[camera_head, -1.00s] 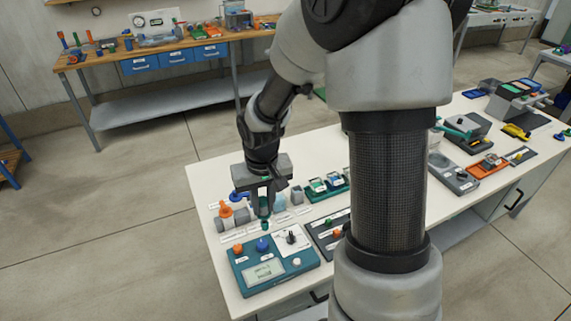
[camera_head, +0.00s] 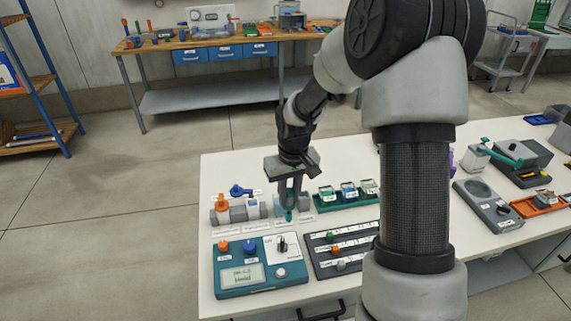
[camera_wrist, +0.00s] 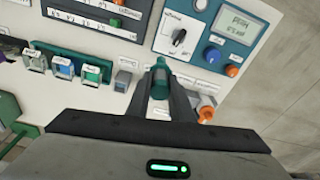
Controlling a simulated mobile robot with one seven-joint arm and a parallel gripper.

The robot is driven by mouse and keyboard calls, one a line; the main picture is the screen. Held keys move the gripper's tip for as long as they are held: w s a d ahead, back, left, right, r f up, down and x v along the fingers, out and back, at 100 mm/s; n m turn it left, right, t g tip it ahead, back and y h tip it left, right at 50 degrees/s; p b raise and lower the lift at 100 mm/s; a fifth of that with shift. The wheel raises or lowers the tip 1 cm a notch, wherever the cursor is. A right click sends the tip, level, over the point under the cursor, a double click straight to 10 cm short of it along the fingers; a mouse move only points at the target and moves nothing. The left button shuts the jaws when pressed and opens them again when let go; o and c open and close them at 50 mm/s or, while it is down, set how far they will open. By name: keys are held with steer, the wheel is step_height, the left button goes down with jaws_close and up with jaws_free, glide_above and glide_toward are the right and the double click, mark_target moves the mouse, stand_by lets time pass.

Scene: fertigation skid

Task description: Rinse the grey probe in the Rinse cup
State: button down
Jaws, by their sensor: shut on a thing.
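My gripper (camera_head: 289,205) is closed around a teal-green piece (camera_head: 289,216) above the labelled spots on the white table. In the wrist view this teal-green piece (camera_wrist: 160,85) sits between the dark fingers and points toward the table. I cannot tell if it is part of a probe. A small grey knob-like piece (camera_head: 341,265), possibly the grey probe, sits in a dark panel (camera_head: 360,250) with a green and an orange one. A grey block or cup (camera_head: 305,203) stands just right of my gripper and also shows in the wrist view (camera_wrist: 123,80). The labels are too small to identify the Rinse cup.
A teal meter (camera_head: 255,275) with a display and knobs lies in front. Orange (camera_head: 222,203) and blue-handled (camera_head: 240,190) fittings stand left of my gripper. A green rack (camera_head: 345,203) of small containers is to the right. Bare tabletop lies behind.

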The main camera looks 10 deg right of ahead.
steer(key=w+f+n+p, duration=0.1)
steer(key=w+n+p, duration=0.25)
steer(key=w, duration=0.95)
step_height(320, 180, down, 8)
steer(key=b, duration=0.5)
steer(key=shift+s+b, duration=0.15)
steer(key=shift+b, duration=0.25)
steer(key=shift+n, duration=0.25)
steer(key=shift+r, duration=0.1)
steer(key=shift+r+p, duration=0.4)
steer(key=shift+r, duration=0.35)
steer(key=shift+f, duration=0.15)
steer(key=shift+f+b, duration=0.6)
steer(key=shift+f, duration=0.05)
steer(key=shift+r, duration=0.1)
